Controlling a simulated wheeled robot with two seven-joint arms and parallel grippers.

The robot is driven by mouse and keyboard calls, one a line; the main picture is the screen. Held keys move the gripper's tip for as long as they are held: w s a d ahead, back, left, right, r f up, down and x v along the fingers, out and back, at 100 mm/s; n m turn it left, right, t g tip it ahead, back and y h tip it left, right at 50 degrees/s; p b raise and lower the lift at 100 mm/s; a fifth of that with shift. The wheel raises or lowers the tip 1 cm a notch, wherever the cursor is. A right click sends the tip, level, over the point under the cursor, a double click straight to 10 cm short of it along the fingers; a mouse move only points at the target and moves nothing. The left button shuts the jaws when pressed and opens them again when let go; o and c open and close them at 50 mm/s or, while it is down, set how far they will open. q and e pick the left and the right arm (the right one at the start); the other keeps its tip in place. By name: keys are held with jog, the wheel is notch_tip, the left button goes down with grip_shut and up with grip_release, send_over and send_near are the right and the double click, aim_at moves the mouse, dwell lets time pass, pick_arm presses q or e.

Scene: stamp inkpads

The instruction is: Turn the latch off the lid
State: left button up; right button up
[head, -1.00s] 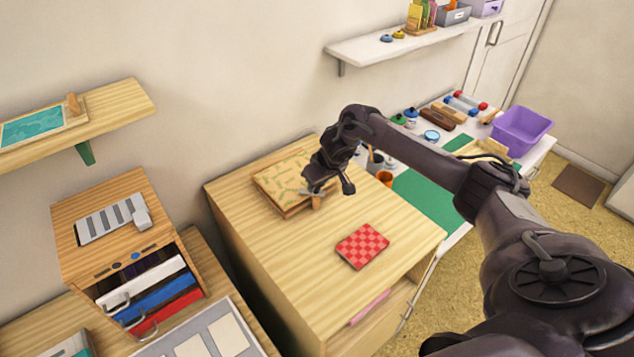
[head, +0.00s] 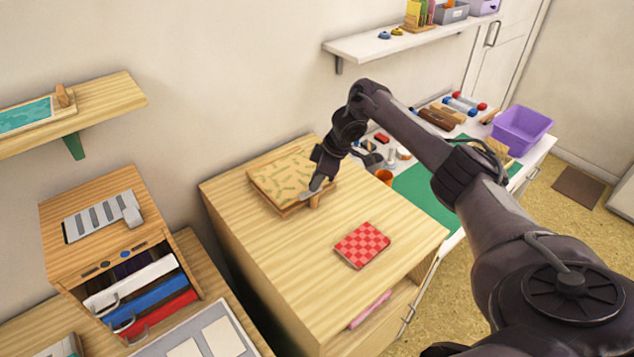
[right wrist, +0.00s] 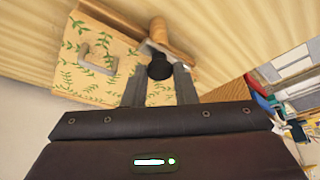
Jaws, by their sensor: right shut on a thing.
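The box with a leaf-patterned lid (head: 283,178) lies on the wooden cabinet top near the wall; the lid also shows in the right wrist view (right wrist: 75,68) with a metal handle (right wrist: 98,58). A wooden latch (head: 315,201) is at its front right edge; it also shows in the right wrist view (right wrist: 170,40). My right gripper (head: 312,190) is at the latch, its fingers (right wrist: 160,80) on either side of a dark round knob (right wrist: 160,67) there. It is shut on the latch; the exact contact is partly hidden. My left gripper is out of view.
A red checkered pad (head: 362,245) lies on the cabinet top (head: 270,270) in front of the box. A small drawer unit (head: 110,240) stands at left.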

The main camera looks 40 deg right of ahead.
jog(key=shift+n, duration=0.3)
jog(key=o, duration=1)
jog(key=p+v, duration=0.1)
jog(key=v, duration=0.7)
jog(key=shift+w+d+f, duration=0.1)
